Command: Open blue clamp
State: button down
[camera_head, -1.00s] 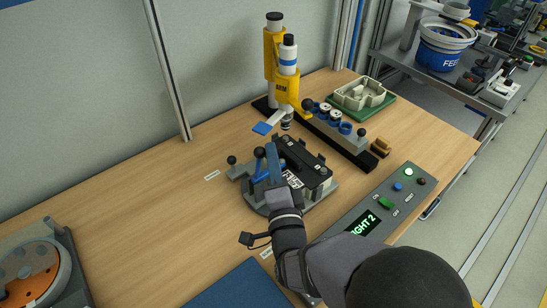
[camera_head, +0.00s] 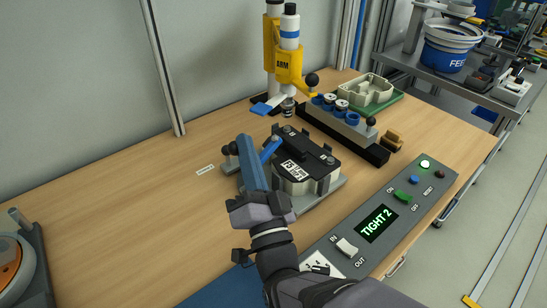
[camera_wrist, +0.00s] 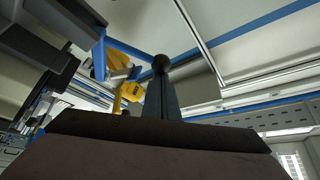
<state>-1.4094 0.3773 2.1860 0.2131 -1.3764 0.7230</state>
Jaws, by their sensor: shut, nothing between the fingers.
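The clamp fixture (camera_head: 325,186) stands on the bench, holding a pale part under a black plate (camera_head: 315,160) with a white label. The blue clamp's bright blue arm (camera_head: 271,149) slants beside the plate's left edge. My gripper (camera_head: 246,142) is shut and empty, its blue-grey fingers pointing up at the fixture's left side and hiding part of the clamp. Black ball knobs (camera_head: 234,147) show just left of the fingers; whether they touch is unclear.
A yellow press (camera_head: 289,67) with a blue-tipped lever stands behind. A rack of blue-ringed parts (camera_head: 340,116) and a green tray (camera_head: 387,104) are at back right. A control panel (camera_head: 400,205) reads "TIGHT 2".

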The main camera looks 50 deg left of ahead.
jog(key=shift+n, duration=0.4)
jog(key=s+f+b, duration=0.1)
jog(key=s+b, duration=0.1)
jog(key=b, duration=0.1)
jog(key=s+f+b, duration=0.1)
jog(key=b, duration=0.2)
jog(key=shift+s+f, duration=0.2)
jog(key=shift+s, duration=0.25)
jog(key=s+d+b, duration=0.4)
jog(key=d, duration=0.8)
jog(key=shift+s+f, duration=0.25)
jog(key=shift+s, duration=0.1)
